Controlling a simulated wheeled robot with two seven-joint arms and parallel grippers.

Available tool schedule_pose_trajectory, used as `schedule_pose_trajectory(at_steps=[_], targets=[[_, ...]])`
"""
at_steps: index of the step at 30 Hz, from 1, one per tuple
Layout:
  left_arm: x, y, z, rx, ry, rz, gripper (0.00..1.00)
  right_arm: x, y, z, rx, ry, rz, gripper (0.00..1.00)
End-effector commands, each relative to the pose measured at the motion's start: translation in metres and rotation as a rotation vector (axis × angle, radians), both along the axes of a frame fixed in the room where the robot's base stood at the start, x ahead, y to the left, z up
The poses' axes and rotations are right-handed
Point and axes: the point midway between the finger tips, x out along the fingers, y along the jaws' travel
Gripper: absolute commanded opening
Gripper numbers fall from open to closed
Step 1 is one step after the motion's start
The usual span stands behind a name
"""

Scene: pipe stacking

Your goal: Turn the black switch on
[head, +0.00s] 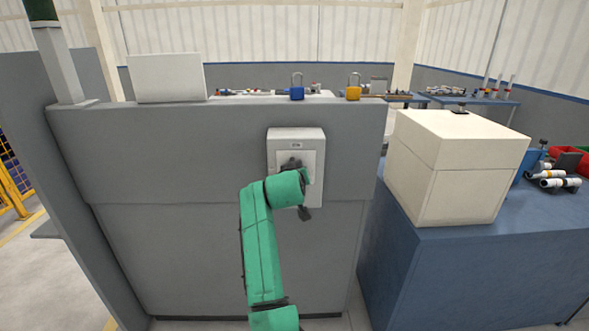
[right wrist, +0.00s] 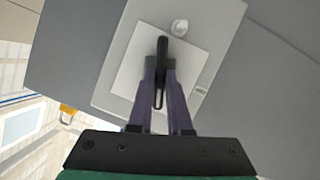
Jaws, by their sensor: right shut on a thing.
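The black switch (right wrist: 162,47) is a dark lever on a white square plate (right wrist: 130,72) of a pale switch box. In the head view the switch box (head: 312,138) is fixed to the grey panel, and my right arm's green wrist covers its lower left part. My right gripper (right wrist: 160,70) is shut on the black switch, with a finger on either side of it. In the head view the switch is mostly hidden behind my gripper and wrist. My left gripper is in neither view.
A blue padlock (head: 297,92) and a yellow padlock (head: 354,92) stand beyond the panel's top edge. A cream box (head: 455,165) sits on a blue bench (head: 480,265) at the right. A white board (head: 167,78) stands at the panel's top left.

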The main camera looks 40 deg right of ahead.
Motion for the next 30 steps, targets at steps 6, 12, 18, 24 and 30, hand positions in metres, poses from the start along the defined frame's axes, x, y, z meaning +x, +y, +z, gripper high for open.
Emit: schedule_pose_trajectory(at_steps=[6, 12, 18, 24, 30], targets=[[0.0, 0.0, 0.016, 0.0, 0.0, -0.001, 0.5, -0.001, -0.002, 0.005, 0.131, -0.107, -0.001, 0.0], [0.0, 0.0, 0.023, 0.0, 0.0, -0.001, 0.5, -0.002, -0.003, 0.004, 0.214, -0.17, -0.001, 0.0], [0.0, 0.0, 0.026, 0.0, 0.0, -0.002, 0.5, -0.002, -0.003, 0.003, 0.26, -0.204, 0.0, 0.0], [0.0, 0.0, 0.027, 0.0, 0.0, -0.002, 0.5, -0.002, -0.003, 0.002, 0.273, -0.213, 0.001, 0.0], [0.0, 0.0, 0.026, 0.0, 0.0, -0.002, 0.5, -0.002, -0.003, 0.001, 0.273, -0.212, 0.0, 0.0]])
